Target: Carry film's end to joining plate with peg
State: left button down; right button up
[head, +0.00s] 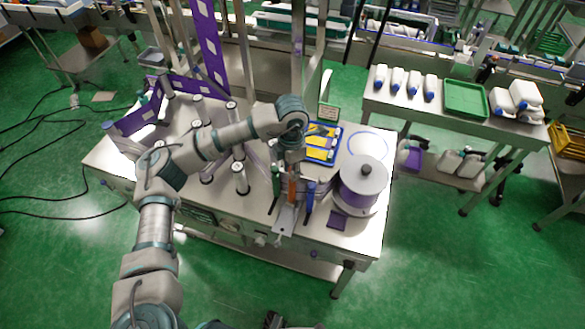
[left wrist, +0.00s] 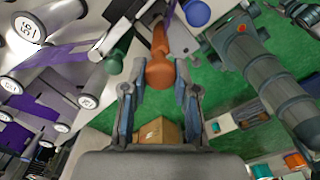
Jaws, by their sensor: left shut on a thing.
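My left gripper (head: 291,168) reaches down over the front of the steel machine table. In the left wrist view its two fingers (left wrist: 160,85) close on an orange handle (left wrist: 160,68). The handle also shows in the head view (head: 292,191), above a small metal plate (head: 285,219) at the table's front. A green handle (head: 276,180) stands left of it and a blue one (head: 309,200) right of it. Purple film (head: 211,45) with white patches rises at the back; more film (head: 138,119) runs at the left. The film's end and a peg cannot be made out clearly. My right gripper is out of view.
Several upright rollers (head: 240,178) stand left of the gripper. A purple roll (head: 362,186) with a grey knob stands right of it. A blue tray (head: 323,143) with yellow pieces lies behind. A side table (head: 440,105) holds white bottles and a green tray.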

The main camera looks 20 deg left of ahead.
pick_arm(q)
jog(key=shift+a+f+b, duration=0.1)
jog(key=shift+f+b, duration=0.2)
jog(key=shift+f, duration=0.6)
grip_release()
dwell(0.4)
jog(key=shift+r+p, duration=2.35)
jog(key=shift+r, duration=1.7)
